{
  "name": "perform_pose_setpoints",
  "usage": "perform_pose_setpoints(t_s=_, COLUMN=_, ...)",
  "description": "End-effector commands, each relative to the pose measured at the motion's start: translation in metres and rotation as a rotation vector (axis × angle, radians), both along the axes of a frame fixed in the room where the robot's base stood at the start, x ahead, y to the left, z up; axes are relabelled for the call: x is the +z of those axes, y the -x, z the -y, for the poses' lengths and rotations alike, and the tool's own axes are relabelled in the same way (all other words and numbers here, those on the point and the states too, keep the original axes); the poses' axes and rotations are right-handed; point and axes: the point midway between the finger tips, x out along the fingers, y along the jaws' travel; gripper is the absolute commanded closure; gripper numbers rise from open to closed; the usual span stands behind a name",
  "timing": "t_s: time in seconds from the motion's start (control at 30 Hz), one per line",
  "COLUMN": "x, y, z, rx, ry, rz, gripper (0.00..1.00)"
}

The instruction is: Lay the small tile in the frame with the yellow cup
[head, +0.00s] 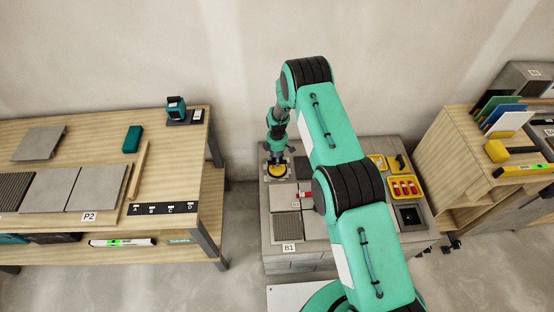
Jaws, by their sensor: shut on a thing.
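My gripper (276,158) points down over the back left corner of the grey block bench marked B1. It is shut on the yellow cup (277,172), a round yellow disc just below the fingers. A grey square piece (268,178) shows around the cup's edge. I cannot tell whether it is the small tile, the frame, or both, nor whether the cup touches it. The fingertips are small and partly hidden by the wrist.
Plain and ribbed tiles (286,226) and a red-and-white item (305,194) lie in front of the cup. My arm hides the bench's middle. Yellow trays (404,199) and a black box (409,215) are at right. The left table (178,150) holds larger tiles (98,187).

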Motion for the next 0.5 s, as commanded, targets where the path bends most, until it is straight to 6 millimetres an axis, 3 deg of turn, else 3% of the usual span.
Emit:
perform_pose_setpoints(t_s=0.07, x=0.0009, y=-0.0007, z=-0.0001, rx=0.000, ry=0.000, rz=0.001, gripper=1.00)
perform_pose_setpoints(t_s=0.1, x=0.0009, y=-0.0007, z=-0.0001, rx=0.000, ry=0.000, rz=0.001, gripper=0.66)
perform_pose_setpoints(t_s=0.17, x=0.0009, y=-0.0007, z=-0.0001, rx=0.000, ry=0.000, rz=0.001, gripper=0.54)
perform_pose_setpoints(t_s=0.5, x=0.0001, y=0.0004, z=0.0000, rx=0.000, ry=0.000, rz=-0.001, gripper=0.52)
